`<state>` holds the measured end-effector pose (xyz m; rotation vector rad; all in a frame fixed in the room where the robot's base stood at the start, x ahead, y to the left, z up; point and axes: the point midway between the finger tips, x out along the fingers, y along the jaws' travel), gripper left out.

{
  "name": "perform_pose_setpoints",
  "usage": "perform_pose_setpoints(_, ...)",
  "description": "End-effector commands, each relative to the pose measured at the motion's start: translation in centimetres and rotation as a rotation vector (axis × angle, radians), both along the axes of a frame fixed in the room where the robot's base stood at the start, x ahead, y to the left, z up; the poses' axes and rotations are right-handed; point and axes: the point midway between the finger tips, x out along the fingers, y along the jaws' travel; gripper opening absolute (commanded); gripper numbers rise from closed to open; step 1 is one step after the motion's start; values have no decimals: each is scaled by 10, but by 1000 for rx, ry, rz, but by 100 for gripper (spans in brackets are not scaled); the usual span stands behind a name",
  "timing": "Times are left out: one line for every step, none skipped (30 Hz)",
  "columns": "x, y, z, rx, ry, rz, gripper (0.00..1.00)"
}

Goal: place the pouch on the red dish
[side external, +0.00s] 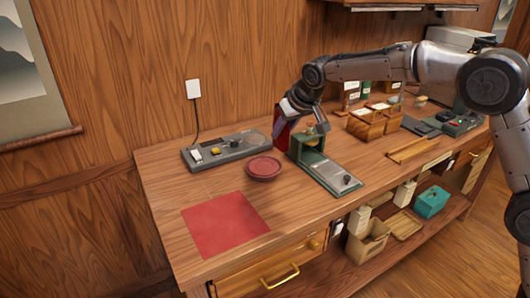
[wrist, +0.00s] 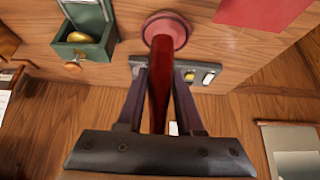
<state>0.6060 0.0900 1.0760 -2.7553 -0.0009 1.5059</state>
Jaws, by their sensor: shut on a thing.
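The dark red pouch (side external: 281,135) is held in the air in my gripper (side external: 288,120), behind and to the right of the red dish in the side view. In the wrist view the pouch (wrist: 160,95) stands edge-on between the two fingers of my gripper (wrist: 160,78), which are shut on it. The red dish (side external: 263,169) is round and shallow and sits empty on the bench. In the wrist view the dish (wrist: 180,38) shows just past the pouch's far end, which overlaps part of it. The pouch's underside is hidden.
A green device with a plate (side external: 330,175) stands close right of the dish. A grey control panel (side external: 228,150) lies behind left. A red mat (side external: 224,222) lies in front. Wooden boxes (side external: 366,124) stand at the right. The bench between dish and mat is clear.

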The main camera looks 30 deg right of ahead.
Motion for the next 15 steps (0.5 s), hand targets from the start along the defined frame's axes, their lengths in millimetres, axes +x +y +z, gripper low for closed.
perform_pose_setpoints(10,1,-6,0,2,-1,0)
perform_pose_setpoints(16,2,-8,1,2,-1,0)
perform_pose_setpoints(23,3,-11,1,1,-1,0)
perform_pose_setpoints(28,4,-14,1,1,-1,0)
perform_pose_setpoints(32,4,-21,0,4,-1,0)
perform_pose_setpoints(38,5,-29,0,4,-1,0)
perform_pose_setpoints(43,6,-35,0,5,-1,0)
perform_pose_setpoints(47,6,-40,0,5,-1,0)
perform_pose_setpoints(52,7,-45,0,2,-1,0)
perform_pose_setpoints(56,8,-50,0,2,-1,0)
perform_pose_setpoints(59,8,-53,0,1,-1,0)
perform_pose_setpoints(63,9,-57,0,0,-1,0)
perform_pose_setpoints(65,9,-59,0,0,-1,0)
perform_pose_setpoints(66,9,-61,0,0,-1,0)
perform_pose_setpoints(68,9,-63,0,0,-1,0)
